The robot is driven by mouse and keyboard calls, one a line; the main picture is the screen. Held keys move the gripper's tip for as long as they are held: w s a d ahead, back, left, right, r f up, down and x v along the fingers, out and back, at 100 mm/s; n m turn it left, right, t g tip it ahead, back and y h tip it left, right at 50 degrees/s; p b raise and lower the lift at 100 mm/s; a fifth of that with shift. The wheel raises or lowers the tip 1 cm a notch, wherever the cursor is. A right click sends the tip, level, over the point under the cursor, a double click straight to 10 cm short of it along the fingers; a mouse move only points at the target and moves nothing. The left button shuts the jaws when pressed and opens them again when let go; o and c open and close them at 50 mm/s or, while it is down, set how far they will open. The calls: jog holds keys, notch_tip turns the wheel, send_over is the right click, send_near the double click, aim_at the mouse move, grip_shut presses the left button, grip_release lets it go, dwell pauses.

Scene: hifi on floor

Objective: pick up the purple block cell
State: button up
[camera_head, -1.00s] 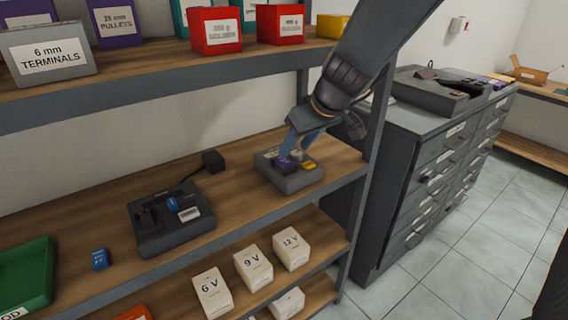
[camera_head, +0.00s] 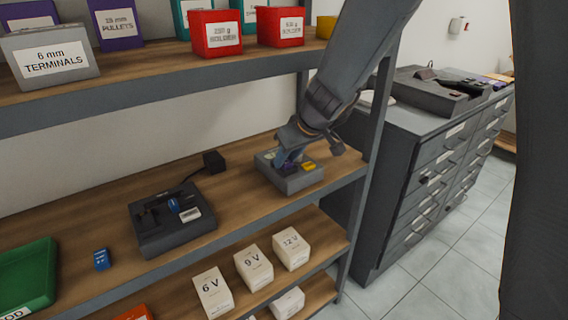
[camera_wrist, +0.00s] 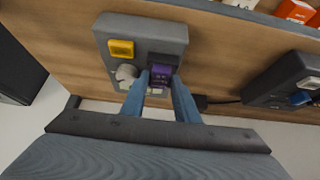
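The purple block cell (camera_wrist: 161,76) sits in a grey box-shaped holder (camera_wrist: 172,33) on the middle shelf, seen in the wrist view. The two blue fingers of my gripper (camera_wrist: 161,82) reach down on either side of the block, with their tips close to its sides. I cannot tell whether they press on it. In the head view my gripper (camera_head: 284,159) is low over the holder (camera_head: 290,182) and mostly hides the block. A yellow block (camera_wrist: 121,49) and a round pale knob (camera_wrist: 126,74) are on the same holder.
A dark device (camera_head: 172,218) with a blue block (camera_head: 174,205) stands to the left, with a black adapter (camera_head: 214,162) behind. A loose blue block (camera_head: 101,259) and a green bin (camera_head: 28,275) are further left. The upper shelf (camera_head: 150,97) and a post (camera_head: 366,200) are close to my arm.

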grip_shut()
jog(key=shift+r, duration=0.15)
